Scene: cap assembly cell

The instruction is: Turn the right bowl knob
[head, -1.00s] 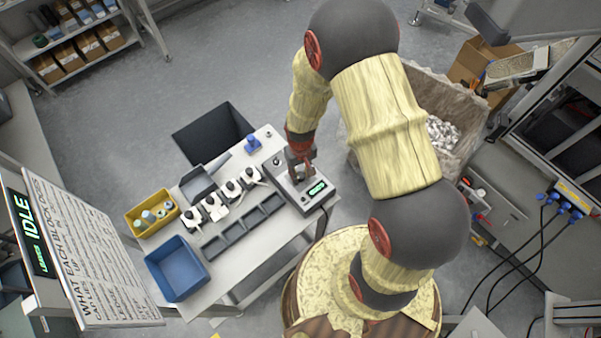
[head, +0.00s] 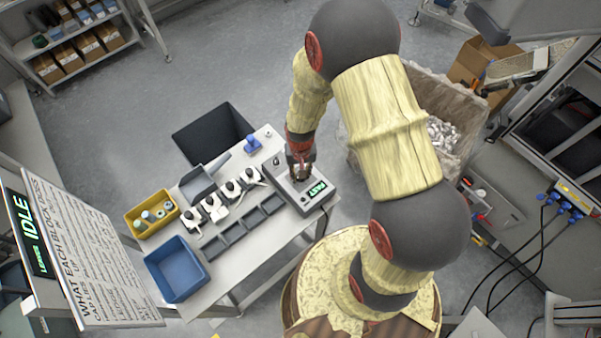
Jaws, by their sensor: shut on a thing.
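The grey control box (head: 313,203) sits at the right end of the white table. A small dark knob (head: 276,161) on its upper left part is in plain view. My gripper (head: 300,176) points down over the middle of the box, right of that knob, and is shut on the right bowl knob. The fingers hide the right knob, so its pointer angle cannot be seen. The box's green-lit display (head: 317,189), just below the gripper, reads FAST.
Several white-and-black fixtures (head: 212,206) and a row of grey trays (head: 244,226) lie left of the box. A blue item (head: 253,144) stands behind it. A yellow bin (head: 152,213) and a blue bin (head: 177,268) are further left. A sign (head: 95,255) reads IDLE.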

